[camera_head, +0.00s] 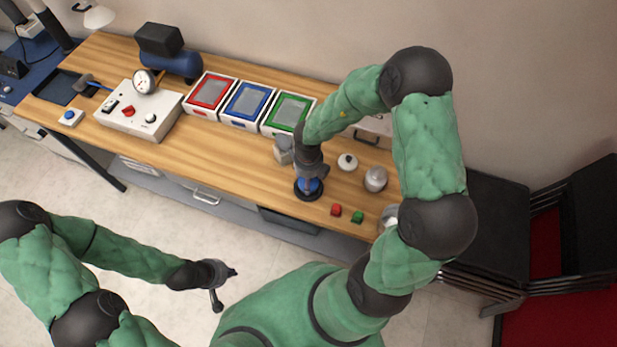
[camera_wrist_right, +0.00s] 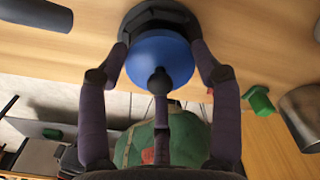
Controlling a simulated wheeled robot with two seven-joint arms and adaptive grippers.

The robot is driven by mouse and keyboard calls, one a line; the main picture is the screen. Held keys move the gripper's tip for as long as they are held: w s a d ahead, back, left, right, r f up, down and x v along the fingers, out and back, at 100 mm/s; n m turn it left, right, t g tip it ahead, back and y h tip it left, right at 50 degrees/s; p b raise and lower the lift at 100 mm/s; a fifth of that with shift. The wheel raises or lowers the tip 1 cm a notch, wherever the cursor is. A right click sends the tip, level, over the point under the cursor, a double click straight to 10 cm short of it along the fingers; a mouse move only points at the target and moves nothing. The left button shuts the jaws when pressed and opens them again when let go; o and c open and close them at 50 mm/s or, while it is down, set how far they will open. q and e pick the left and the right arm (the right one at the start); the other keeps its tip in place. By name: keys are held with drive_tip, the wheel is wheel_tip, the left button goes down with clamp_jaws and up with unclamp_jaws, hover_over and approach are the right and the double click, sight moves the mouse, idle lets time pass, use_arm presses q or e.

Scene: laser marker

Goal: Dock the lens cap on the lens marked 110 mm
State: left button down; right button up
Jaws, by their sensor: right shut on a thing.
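No lens marking is readable, so I cannot tell which item is the 110 mm lens. My left gripper (camera_head: 224,284) is empty with its fingers apart, off the table's front.
Red (camera_head: 336,210) and green (camera_head: 357,217) blocks, a white round piece (camera_head: 347,162) and a silver cylinder (camera_head: 376,179) stand right of my right gripper. Red, blue and green framed trays (camera_head: 247,106) and a white control box (camera_head: 139,112) stand left on the table (camera_head: 236,161).

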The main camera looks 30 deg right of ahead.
drive_tip(key=shift+f, duration=0.2)
drive_tip(key=o, duration=0.5)
drive_tip(key=shift+o, duration=0.2)
drive_tip(key=shift+r, duration=0.1)
wheel_tip(320, 180, up, 11)
drive_tip(key=p, duration=1.3)
idle(0.5)
